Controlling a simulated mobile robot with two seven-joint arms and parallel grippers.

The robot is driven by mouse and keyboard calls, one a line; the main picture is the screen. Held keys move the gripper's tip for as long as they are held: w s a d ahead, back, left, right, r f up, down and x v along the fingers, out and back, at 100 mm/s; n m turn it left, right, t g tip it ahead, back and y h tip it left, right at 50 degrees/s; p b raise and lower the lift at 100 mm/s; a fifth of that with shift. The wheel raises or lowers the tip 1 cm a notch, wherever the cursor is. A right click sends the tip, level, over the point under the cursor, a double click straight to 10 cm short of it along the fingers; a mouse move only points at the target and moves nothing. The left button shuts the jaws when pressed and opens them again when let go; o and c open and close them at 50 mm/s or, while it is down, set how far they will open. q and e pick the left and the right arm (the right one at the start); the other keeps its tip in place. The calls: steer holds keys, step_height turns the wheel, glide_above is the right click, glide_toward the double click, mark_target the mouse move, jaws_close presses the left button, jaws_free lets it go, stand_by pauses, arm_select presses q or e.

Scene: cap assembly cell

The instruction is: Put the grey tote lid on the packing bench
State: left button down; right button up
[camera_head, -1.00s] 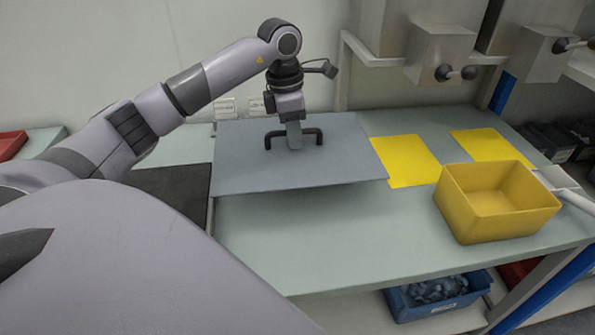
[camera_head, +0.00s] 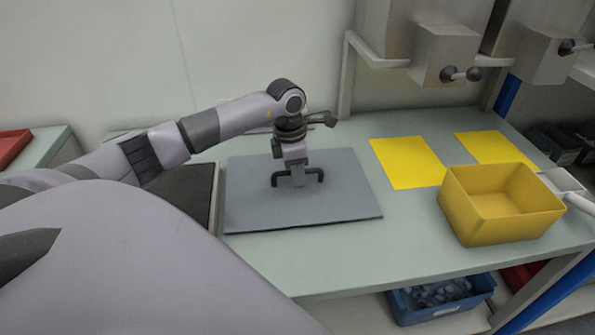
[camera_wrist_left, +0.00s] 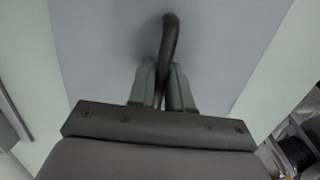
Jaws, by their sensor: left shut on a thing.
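The grey tote lid (camera_head: 335,204) is a flat grey panel with a dark bar handle (camera_head: 318,173) at its middle. It lies flat at the left part of the pale green packing bench (camera_head: 420,232); it looks at bench height, but I cannot tell if it touches all over. My left gripper (camera_head: 298,180) comes down from above and is shut on the handle. In the left wrist view the fingers (camera_wrist_left: 163,88) close around the dark handle, with the lid's grey surface (camera_wrist_left: 105,45) behind it. My right gripper is not in view.
A yellow bin (camera_head: 500,215) stands on the bench to the right. Two yellow sheets (camera_head: 408,162) lie flat behind it. A dark mat (camera_head: 185,193) lies left of the lid. Grey boxes with knobs (camera_head: 445,55) hang over the back. Bench surface in front of the lid is free.

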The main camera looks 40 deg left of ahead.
arm_select(q)
steer(key=shift+f, duration=0.1)
steer(key=c, duration=1.1)
jaws_free()
steer(key=shift+o, duration=0.2)
steer(key=shift+r, duration=0.4)
step_height(320, 180, up, 11)
steer(key=s, duration=0.1)
steer(key=shift+a+r, duration=0.2)
steer(key=shift+a, duration=0.25)
steer(key=shift+s, duration=0.1)
